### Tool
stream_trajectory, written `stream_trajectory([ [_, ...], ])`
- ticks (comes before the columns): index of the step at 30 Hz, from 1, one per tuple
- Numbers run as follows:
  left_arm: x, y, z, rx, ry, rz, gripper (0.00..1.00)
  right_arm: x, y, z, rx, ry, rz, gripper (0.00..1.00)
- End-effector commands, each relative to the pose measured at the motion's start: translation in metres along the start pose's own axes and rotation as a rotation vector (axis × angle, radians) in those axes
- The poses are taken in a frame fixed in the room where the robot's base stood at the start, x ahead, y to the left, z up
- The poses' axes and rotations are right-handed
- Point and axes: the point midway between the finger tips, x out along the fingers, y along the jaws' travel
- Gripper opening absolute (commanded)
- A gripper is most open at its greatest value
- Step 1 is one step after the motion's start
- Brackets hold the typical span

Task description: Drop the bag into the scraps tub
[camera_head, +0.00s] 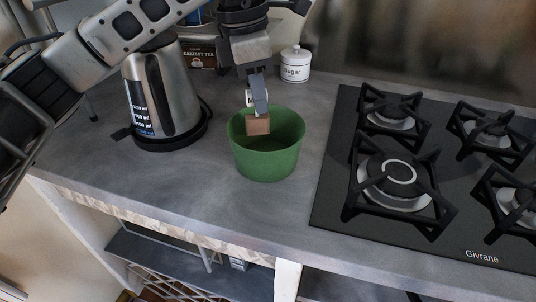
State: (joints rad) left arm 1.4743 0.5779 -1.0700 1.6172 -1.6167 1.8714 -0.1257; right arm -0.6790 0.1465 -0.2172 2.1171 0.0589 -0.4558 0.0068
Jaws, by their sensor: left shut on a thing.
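A green round tub (266,164) stands on the grey counter, left of the hob, with its open top facing up. My left gripper (259,108) points down over the tub's opening. It is shut on a small bag (258,125), which shows as a brown block with a whitish part above it. The bag's lower part is at or just inside the tub's far-left rim area; I cannot tell how deep it hangs. The tub's bottom is hidden by its near wall. My right gripper does not show.
A steel kettle (161,92) on a black base stands left of the tub. A white sugar jar (295,65) and a dark tea box (199,54) stand behind. A black gas hob (335,205) fills the right. The counter in front of the tub is clear.

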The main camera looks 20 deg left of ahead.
Motion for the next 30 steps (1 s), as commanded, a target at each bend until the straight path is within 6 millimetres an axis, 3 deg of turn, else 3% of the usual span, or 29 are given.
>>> stream_trajectory([
  [3,0.009,0.000,-0.002,0.000,0.000,0.001,0.05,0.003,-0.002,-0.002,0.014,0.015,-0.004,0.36],
  [11,0.008,0.000,-0.001,0.000,-0.001,0.001,0.05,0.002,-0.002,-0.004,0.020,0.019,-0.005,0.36],
  [12,0.008,0.000,-0.001,0.000,-0.001,0.001,0.25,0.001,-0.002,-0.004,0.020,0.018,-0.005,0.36],
  [14,0.008,0.000,-0.001,0.000,-0.001,0.001,0.39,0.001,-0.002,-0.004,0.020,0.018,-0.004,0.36],
  [23,0.007,0.000,-0.001,0.000,-0.001,0.001,0.39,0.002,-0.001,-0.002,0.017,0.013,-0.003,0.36],
  [30,-0.024,0.000,-0.001,0.000,-0.004,0.005,0.39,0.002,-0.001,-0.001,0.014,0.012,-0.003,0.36],
])
